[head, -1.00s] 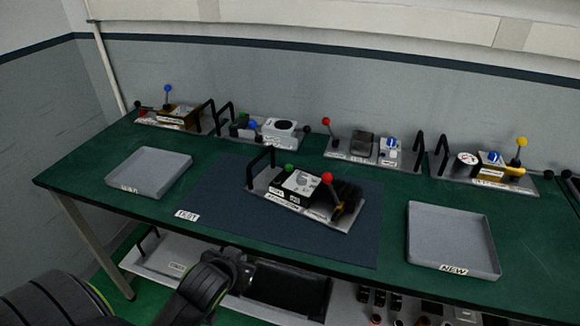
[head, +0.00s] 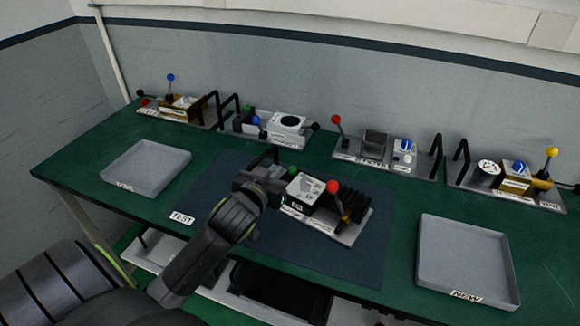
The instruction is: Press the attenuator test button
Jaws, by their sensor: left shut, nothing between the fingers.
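The attenuator unit (head: 348,232) sits on the dark test mat in the middle of the green bench. It has a white box (head: 304,188) with a dial, a red-knobbed lever (head: 333,187), black fins and a black handle at its left end. A green button (head: 292,171) shows at the back left of the white box. My left gripper (head: 262,182) is shut and empty, over the unit's left end just left of the green button. It hides part of the handle and base plate. I cannot tell if it touches anything. My right gripper is out of view.
An empty grey tray (head: 125,177) lies at the left, and another, labelled NEW (head: 488,295), at the right. Several lever units, such as one with a yellow knob (head: 552,152), line the back. A lower shelf holds more parts. The mat (head: 345,262) in front of the unit is clear.

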